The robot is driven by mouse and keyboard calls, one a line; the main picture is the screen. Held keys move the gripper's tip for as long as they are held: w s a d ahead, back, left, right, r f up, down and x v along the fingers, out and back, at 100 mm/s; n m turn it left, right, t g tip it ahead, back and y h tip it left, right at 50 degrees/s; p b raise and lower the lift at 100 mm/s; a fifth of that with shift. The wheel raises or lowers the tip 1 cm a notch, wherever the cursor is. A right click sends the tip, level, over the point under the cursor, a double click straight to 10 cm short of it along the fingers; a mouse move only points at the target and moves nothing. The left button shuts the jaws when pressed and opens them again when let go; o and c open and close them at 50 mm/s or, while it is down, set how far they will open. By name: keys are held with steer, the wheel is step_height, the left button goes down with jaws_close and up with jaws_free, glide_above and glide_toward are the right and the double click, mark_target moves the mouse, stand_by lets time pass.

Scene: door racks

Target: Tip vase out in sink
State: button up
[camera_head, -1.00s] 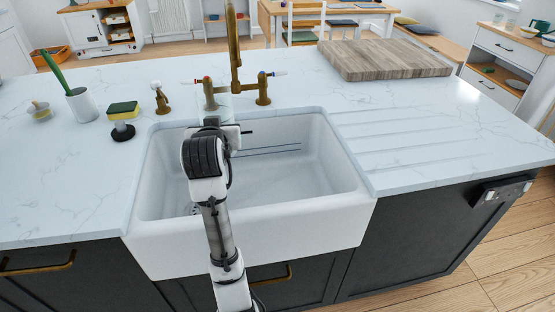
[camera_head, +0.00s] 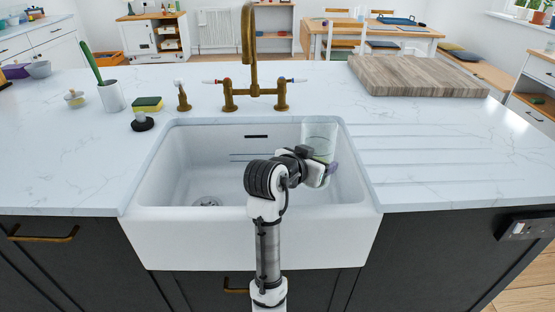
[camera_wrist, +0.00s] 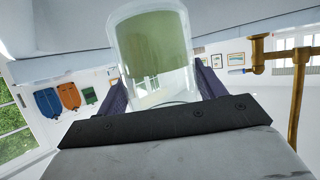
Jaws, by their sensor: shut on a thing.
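The vase (camera_head: 319,136) is a clear glass cylinder with something green, probably liquid, in its lower part. It looks about upright over the right part of the white sink (camera_head: 240,240), near its back wall. My gripper (camera_head: 325,170) is shut on the vase, low on its body, and partly hides it. In the wrist view the vase (camera_wrist: 157,88) stands out between the two fingers of my gripper (camera_wrist: 163,90), and green fills much of it. The sink's basin looks empty, with a drain at the left.
A brass tap (camera_head: 249,50) stands behind the sink. A sponge (camera_head: 147,104) and a white pot with a green-handled brush (camera_head: 111,96) are at the left. A wooden board (camera_head: 415,76) lies at the back right. The grooved counter right of the sink is clear.

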steer(key=shift+d, duration=0.1)
steer(key=shift+r, duration=0.2)
steer(key=shift+r+n+h+p, duration=0.3)
steer(key=shift+n+h+p, duration=0.1)
steer(key=shift+n+p, duration=0.2)
steer(key=shift+f+n+g+h, duration=0.3)
steer(key=shift+n+g+h, duration=0.1)
steer(key=shift+n+h, duration=0.15)
steer(key=shift+w+a+r+n+h+p, duration=0.1)
steer(key=shift+a+r+n+h+p, duration=0.1)
steer(key=shift+r+n, duration=0.2)
steer(key=shift+a+r+n+h+p, duration=0.1)
steer(key=shift+r+n+h+p, duration=0.1)
steer(key=shift+r+n, duration=0.15)
steer(key=shift+a+f, duration=0.1)
steer(key=shift+f, duration=0.1)
steer(key=shift+w+a+n+h+b, duration=0.15)
steer(key=shift+n+h+b, duration=0.2)
steer(key=shift+n, duration=0.35)
steer(key=shift+d+n+h, duration=0.2)
steer(key=shift+n+h, duration=0.4)
steer(key=shift+n, duration=0.3)
steer(key=shift+s+d+n, duration=0.15)
steer(key=shift+s+n, duration=0.1)
steer(key=shift+n, duration=0.25)
